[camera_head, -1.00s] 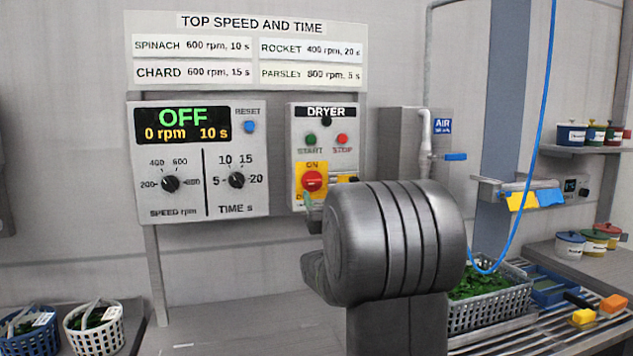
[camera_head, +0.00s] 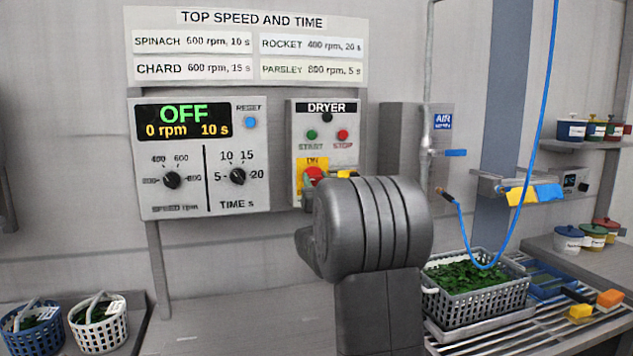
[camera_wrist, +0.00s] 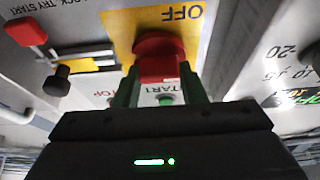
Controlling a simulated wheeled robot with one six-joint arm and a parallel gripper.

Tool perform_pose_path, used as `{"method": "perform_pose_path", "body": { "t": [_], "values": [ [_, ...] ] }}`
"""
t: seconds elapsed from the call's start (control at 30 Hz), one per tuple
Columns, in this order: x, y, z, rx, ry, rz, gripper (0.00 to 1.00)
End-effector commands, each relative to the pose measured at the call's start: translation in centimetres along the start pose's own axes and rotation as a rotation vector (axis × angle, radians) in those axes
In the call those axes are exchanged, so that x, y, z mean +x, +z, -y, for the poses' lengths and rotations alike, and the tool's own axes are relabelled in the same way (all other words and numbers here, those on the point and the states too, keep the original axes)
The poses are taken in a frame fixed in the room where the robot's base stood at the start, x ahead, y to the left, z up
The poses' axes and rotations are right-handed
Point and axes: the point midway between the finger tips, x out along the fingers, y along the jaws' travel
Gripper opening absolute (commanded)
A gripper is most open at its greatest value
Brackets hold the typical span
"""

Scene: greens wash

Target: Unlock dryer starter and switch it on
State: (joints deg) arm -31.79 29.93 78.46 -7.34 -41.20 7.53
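The dryer starter (camera_head: 297,140) is a grey wall panel with a green START button (camera_head: 312,134), a red STOP button (camera_head: 342,135) and a red rotary switch (camera_head: 312,172) on a yellow plate marked ON. My gripper (camera_wrist: 160,88) is at the switch; its bulky body hides the panel's lower part in the head view. In the wrist view, upside down, the red switch (camera_wrist: 157,50) sits between the green fingers, which stand apart; contact is unclear. OFF shows on the yellow plate (camera_wrist: 183,13). A red block (camera_wrist: 27,32) and a black knob (camera_wrist: 57,81) lie left of it.
The control box (camera_head: 198,205) to the left displays OFF, 0 rpm, 10 s. A grey basket of greens (camera_head: 480,300) stands right of my arm, under a blue hose (camera_head: 545,90). Two small baskets (camera_head: 98,325) stand at lower left.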

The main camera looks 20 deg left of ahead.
Motion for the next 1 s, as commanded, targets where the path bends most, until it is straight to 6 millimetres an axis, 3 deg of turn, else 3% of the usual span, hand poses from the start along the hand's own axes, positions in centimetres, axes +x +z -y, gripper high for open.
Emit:
{"method": "perform_pose_path", "body": {
  "t": [0.47,1.0],
  "values": [
    [-0.08,0.19,0.11,0.106,0.042,-0.002,0.14],
    [0.17,-0.36,0.17,0.551,0.225,0.000,0.14]
  ]
}}
